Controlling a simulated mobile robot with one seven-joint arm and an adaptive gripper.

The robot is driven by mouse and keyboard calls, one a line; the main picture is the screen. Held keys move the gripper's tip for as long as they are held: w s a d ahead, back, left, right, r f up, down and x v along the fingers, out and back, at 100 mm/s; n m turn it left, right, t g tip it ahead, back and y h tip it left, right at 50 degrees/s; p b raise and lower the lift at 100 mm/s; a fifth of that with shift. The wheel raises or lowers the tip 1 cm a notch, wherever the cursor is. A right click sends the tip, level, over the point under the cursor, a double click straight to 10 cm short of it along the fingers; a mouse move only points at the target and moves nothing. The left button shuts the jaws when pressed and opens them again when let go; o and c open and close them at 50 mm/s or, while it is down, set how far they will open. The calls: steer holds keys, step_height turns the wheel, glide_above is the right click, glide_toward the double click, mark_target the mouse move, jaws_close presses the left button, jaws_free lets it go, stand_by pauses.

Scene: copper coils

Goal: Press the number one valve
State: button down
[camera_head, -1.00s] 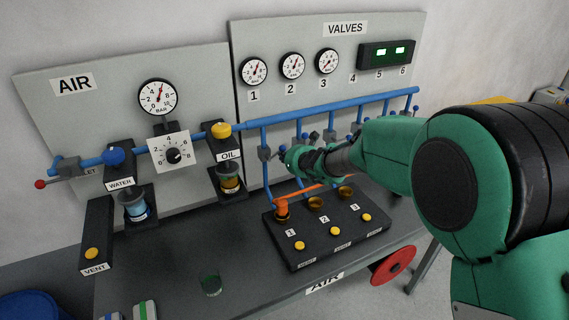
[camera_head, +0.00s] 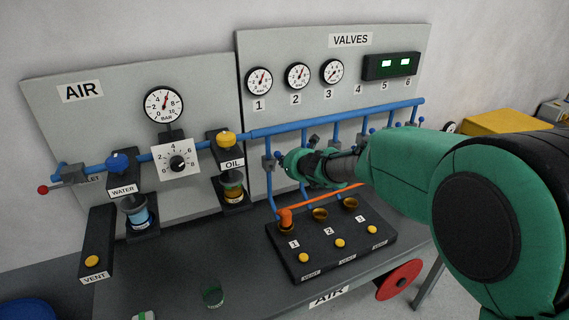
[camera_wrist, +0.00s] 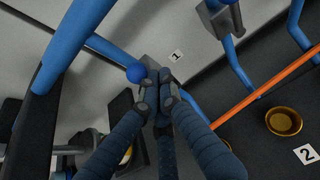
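The number one valve (camera_head: 268,161) is a grey body on the leftmost blue drop pipe, under the long blue header pipe. In the wrist view its grey body (camera_wrist: 150,62) is partly hidden behind my fingers, and a blue ball knob (camera_wrist: 136,73) shows just left of the fingertips. A tag reading 1 (camera_wrist: 176,56) is beside it. My gripper (camera_wrist: 160,84) has its fingers drawn together at the valve, close to or touching the knob; I cannot tell which. In the head view my gripper (camera_head: 287,163) is immediately right of the valve.
Below is a black block (camera_head: 290,262) with yellow buttons and brass cups; an orange piece (camera_head: 285,218) is at cup 1. An orange rod (camera_wrist: 262,92) runs right of my fingers. More valves hang to the right. The OIL unit (camera_head: 232,185) stands left.

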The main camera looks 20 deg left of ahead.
steer(key=shift+r, duration=0.25)
steer(key=shift+r+p, duration=0.55)
stand_by(0.4)
steer(key=s+d+p, duration=0.1)
steer(key=s+d, duration=0.4)
steer(key=s, duration=0.1)
stand_by(1.3)
steer(key=shift+s+d, duration=0.1)
steer(key=shift+d, duration=0.05)
stand_by(0.3)
